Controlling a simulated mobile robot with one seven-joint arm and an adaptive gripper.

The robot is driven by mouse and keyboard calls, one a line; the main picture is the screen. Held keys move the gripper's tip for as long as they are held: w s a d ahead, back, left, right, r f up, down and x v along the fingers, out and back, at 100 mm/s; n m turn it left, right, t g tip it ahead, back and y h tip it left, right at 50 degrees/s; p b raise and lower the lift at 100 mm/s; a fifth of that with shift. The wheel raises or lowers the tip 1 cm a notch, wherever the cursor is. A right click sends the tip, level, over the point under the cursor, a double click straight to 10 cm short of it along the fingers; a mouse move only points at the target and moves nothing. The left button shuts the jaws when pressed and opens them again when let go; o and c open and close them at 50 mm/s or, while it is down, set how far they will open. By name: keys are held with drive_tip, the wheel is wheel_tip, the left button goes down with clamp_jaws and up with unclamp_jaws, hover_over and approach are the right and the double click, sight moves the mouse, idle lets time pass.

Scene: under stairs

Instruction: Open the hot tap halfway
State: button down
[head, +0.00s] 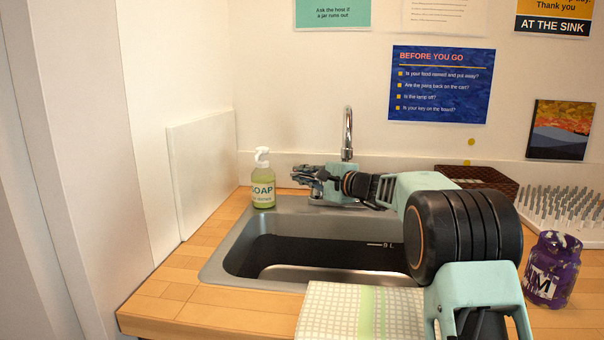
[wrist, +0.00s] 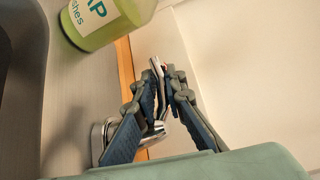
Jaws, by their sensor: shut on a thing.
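The sink tap's tall chrome spout (head: 347,130) rises at the back of the sink in the head view. My gripper (head: 302,174) is just left of the spout, behind the basin. In the wrist view my gripper (wrist: 163,80) is shut on a slim chrome tap lever (wrist: 157,68) with a small red mark near its end. The lever's round chrome base (wrist: 98,136) shows partly behind a finger. In the head view the gripper hides the lever, so its exact turn is hard to tell.
A soap bottle (head: 263,185) stands close left of my gripper; it also shows in the wrist view (wrist: 95,20). The sink basin (head: 232,235) lies in front. A checked cloth (head: 335,312), a purple jar (head: 552,270), a wicker basket (head: 480,177) and a spiked rack (head: 570,212) are around it.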

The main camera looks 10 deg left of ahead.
drive_tip(key=n+g+p, duration=0.1)
drive_tip(key=n+g+y+p, duration=0.1)
drive_tip(key=p, duration=0.1)
drive_tip(key=s+n+g+y+p, duration=0.1)
drive_tip(key=shift+d+r, duration=0.15)
drive_tip(key=shift+r, duration=0.15)
drive_tip(key=g+p, duration=0.1)
drive_tip(key=p, duration=0.1)
drive_tip(key=n+g+y+p, duration=0.1)
drive_tip(key=p, duration=0.1)
drive_tip(key=shift+s+d+n+g+y, duration=0.1)
drive_tip(key=shift+s+n+g+y, duration=0.2)
drive_tip(key=shift+s+f+g+p, duration=0.15)
drive_tip(key=shift+g+p, duration=0.15)
drive_tip(key=shift+p, duration=0.2)
drive_tip(key=shift+f+n, duration=0.1)
drive_tip(key=shift+n, duration=0.2)
drive_tip(key=c, duration=2)
unclamp_jaws()
drive_tip(key=v, duration=1.2)
drive_tip(key=shift+d+f, duration=0.1)
drive_tip(key=shift+c, duration=0.4)
